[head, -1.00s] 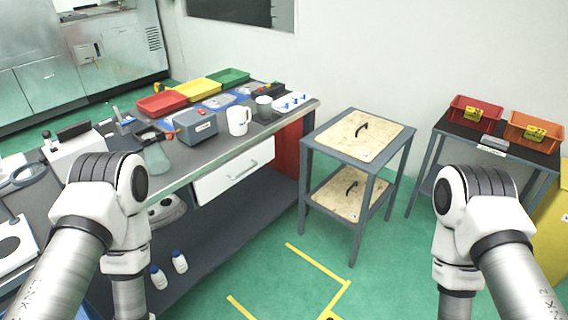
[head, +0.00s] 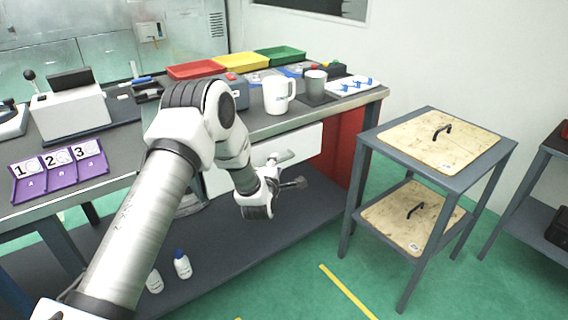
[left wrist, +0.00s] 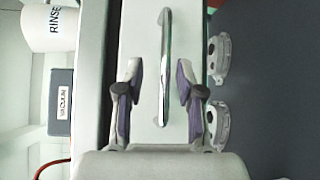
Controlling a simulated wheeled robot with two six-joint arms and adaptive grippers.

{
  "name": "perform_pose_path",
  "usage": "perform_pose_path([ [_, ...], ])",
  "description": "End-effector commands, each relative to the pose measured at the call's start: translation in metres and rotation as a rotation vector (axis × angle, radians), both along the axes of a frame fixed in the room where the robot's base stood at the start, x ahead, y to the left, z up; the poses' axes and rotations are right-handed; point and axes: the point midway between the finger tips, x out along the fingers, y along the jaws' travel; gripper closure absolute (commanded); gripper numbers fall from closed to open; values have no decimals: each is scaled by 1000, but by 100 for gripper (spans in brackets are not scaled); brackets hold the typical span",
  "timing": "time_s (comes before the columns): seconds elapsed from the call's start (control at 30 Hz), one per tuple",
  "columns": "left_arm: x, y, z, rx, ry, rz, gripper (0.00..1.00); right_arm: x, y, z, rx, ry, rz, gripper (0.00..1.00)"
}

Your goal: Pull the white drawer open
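The white drawer (head: 306,143) hangs under the bench top, and its front looks flush with the bench; my left arm covers part of it in the head view. In the left wrist view its front (left wrist: 146,28) fills the middle, with a silver bar handle (left wrist: 165,40) across the picture's height. My left gripper (head: 288,170) is at the drawer front. In the left wrist view its fingers (left wrist: 158,68) are spread, one on each side of the handle, with gaps on both sides. My right gripper is not in view.
Bottles stand on the lower shelf (head: 235,245). A two-tier grey table (head: 373,139) stands to the right, with green floor between.

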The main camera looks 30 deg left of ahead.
Motion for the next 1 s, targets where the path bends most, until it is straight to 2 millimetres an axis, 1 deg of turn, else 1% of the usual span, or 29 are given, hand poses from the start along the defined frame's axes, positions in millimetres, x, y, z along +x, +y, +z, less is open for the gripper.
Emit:
perform_pose_path([
  [0.03,8,4,-3,1,-1,0,63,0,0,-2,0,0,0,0],
  [0.1,19,8,-5,2,1,0,63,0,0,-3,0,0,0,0],
  [0.2,27,11,-6,1,3,-1,63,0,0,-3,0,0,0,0],
  [0.43,29,12,-6,1,3,-2,63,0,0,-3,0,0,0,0],
  [0.47,29,12,-6,1,5,-2,66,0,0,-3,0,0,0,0],
  [0.5,29,12,-6,1,5,-2,80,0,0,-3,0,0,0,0],
  [0.57,29,12,-6,1,5,-2,100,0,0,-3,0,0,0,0],
  [1.0,27,8,-8,1,7,-2,100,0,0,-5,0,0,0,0],
])
